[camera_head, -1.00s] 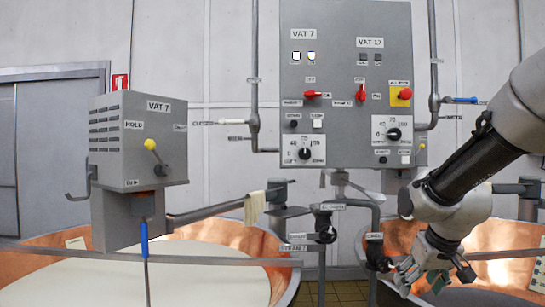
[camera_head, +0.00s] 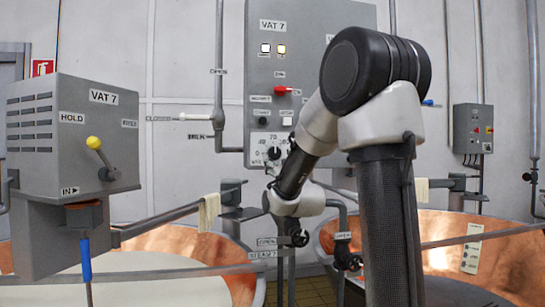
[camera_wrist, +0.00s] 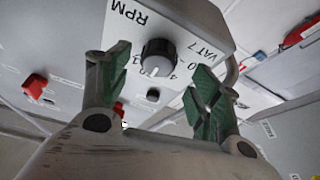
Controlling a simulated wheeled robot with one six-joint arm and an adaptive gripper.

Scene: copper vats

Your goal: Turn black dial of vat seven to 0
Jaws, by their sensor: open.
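The black dial (camera_wrist: 158,56) of vat seven shows in the wrist view between my fingers, on a white plate marked RPM and VAT7. That view is upside down, so its 0 lies to the right of the dial. The dial's white pointer faces down there, towards the middle numbers, away from the 0. In the head view the dial (camera_head: 274,153) is partly covered by my arm. My gripper (camera_wrist: 160,63) is open, with one green finger on each side of the dial. I see gaps between fingers and dial. In the head view my gripper is not clearly seen.
A small black knob (camera_wrist: 153,95) sits near the dial on the panel (camera_head: 255,80), along with a red switch (camera_head: 281,90). A grey VAT 7 box (camera_head: 75,135) with a yellow-tipped lever stands left. Copper vats (camera_head: 205,258) and pipes lie below.

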